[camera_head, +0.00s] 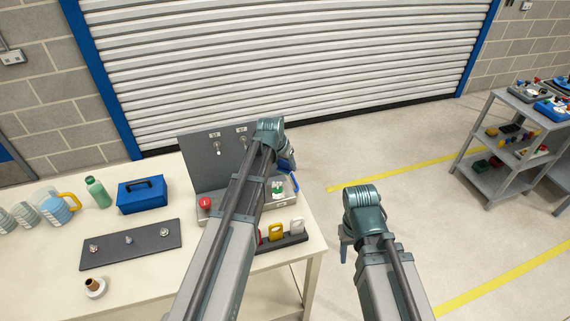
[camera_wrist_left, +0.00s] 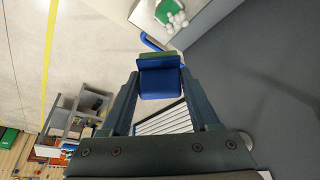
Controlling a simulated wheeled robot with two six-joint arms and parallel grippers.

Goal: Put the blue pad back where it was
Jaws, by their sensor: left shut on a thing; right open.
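The blue pad (camera_wrist_left: 160,82) is held between the two fingers of my left gripper (camera_wrist_left: 158,76) in the left wrist view; a curved blue bar shows just beyond it. In the head view a bit of blue (camera_head: 291,163) shows beside my left gripper (camera_head: 284,158), in front of the right end of the upright grey panel; the arm hides most of it. A dark rack (camera_head: 294,240) at the table's right edge bears a red, a yellow and a white padlock-shaped piece; my left arm covers its left end. My right gripper (camera_head: 345,245) is open, over the floor right of the table.
The upright grey panel (camera_head: 200,170) stands behind a grey tray (camera_head: 290,198) with green and white pieces. A blue box (camera_head: 142,194), green bottle (camera_head: 97,192) and dark plate (camera_head: 130,245) stand left on the table. A shelf cart (camera_head: 505,145) is far right. The floor between is clear.

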